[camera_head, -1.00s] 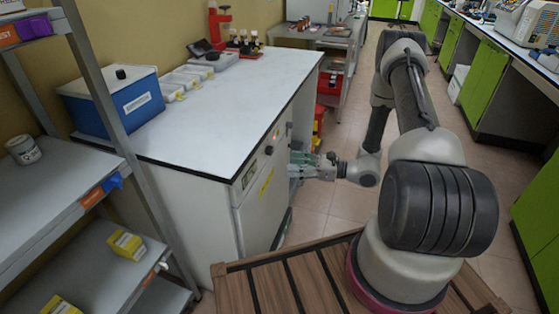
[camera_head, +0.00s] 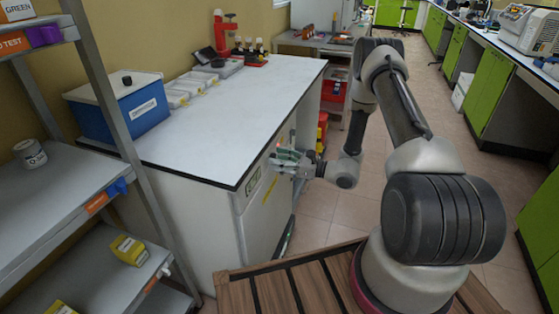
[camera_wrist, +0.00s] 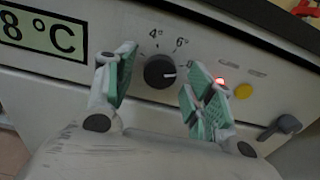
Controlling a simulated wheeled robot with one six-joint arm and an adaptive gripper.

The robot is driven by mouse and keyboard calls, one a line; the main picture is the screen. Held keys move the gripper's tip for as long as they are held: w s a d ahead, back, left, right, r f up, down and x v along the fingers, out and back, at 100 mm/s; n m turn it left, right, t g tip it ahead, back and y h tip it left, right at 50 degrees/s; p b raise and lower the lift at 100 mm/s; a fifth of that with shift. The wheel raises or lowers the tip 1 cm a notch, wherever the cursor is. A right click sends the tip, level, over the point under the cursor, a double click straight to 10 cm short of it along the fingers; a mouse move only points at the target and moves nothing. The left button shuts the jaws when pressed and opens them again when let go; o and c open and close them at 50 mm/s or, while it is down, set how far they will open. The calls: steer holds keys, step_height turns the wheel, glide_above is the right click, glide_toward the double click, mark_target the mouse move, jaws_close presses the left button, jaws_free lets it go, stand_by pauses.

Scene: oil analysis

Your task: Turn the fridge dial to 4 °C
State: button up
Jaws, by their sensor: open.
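The fridge (camera_head: 265,222) stands under the white worktop, with its control panel along the top front edge. In the wrist view the round black dial (camera_wrist: 160,71) sits between my gripper's green-padded fingers, with a white mark pointing roughly right. The labels 4° and 6° show above it; marks further right are partly hidden by a finger. The display (camera_wrist: 42,32) at the left reads 8 °C. My gripper (camera_wrist: 162,80) is open, its fingers either side of the dial and apart from it. In the head view my gripper (camera_head: 284,160) is at the panel and hides the dial.
A red light (camera_wrist: 220,81), a yellow button (camera_wrist: 243,91) and a dark lever (camera_wrist: 279,127) lie right of the dial. A grey shelf rack (camera_head: 120,120) stands at the left. A blue box (camera_head: 115,105) and small containers stand on the worktop (camera_head: 235,110).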

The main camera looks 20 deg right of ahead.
steer(key=c, duration=1)
steer(key=shift+n, duration=0.3)
steer(key=n, duration=1.7)
steer(key=shift+d+r, duration=0.1)
steer(key=o, duration=1)
